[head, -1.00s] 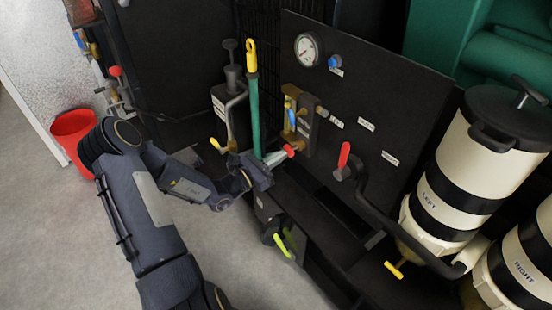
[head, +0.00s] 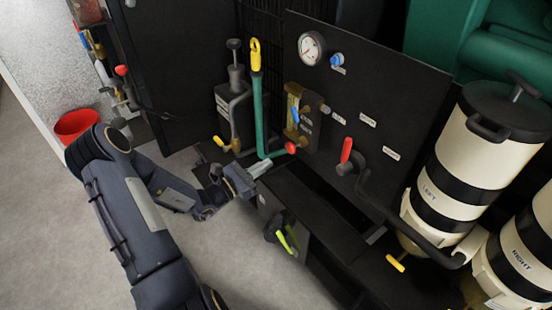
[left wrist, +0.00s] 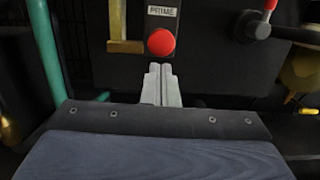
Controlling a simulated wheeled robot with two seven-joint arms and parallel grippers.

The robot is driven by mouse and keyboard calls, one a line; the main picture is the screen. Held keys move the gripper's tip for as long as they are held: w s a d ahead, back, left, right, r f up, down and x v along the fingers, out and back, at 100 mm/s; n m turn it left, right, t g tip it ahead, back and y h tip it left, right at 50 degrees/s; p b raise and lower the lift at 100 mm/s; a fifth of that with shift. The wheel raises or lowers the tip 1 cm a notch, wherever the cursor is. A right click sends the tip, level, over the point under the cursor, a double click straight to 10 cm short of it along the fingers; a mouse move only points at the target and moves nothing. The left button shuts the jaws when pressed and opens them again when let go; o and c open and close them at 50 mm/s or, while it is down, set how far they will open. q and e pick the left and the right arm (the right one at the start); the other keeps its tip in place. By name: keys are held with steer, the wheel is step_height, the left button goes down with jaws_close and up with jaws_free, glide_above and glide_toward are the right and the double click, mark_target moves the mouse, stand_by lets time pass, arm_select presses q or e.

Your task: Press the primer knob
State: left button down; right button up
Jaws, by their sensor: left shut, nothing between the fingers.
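The primer knob (head: 291,148) is a round red knob low on the black panel. In the left wrist view the red knob (left wrist: 161,42) sits under a plate reading PRIME (left wrist: 162,11). My left gripper (head: 264,167) is shut and empty, to the left of and a little below the knob in the head view. In the left wrist view its closed fingertips (left wrist: 160,68) point at the knob from just below it in the picture. A gap shows between fingertips and knob in the head view. My right gripper is in neither view.
A green pipe with a yellow handle (head: 256,55) rises left of the knob. A red-handled lever (head: 346,150) is to its right. A brass block with a blue lever (head: 294,112) is above. A yellow-green handle (head: 282,242) is below. White canisters (head: 434,195) stand at right.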

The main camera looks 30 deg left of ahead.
arm_select(q)
steer(key=v, duration=0.5)
steer(key=shift+s+a, duration=0.1)
steer(key=shift+s, duration=0.1)
stand_by(0.6)
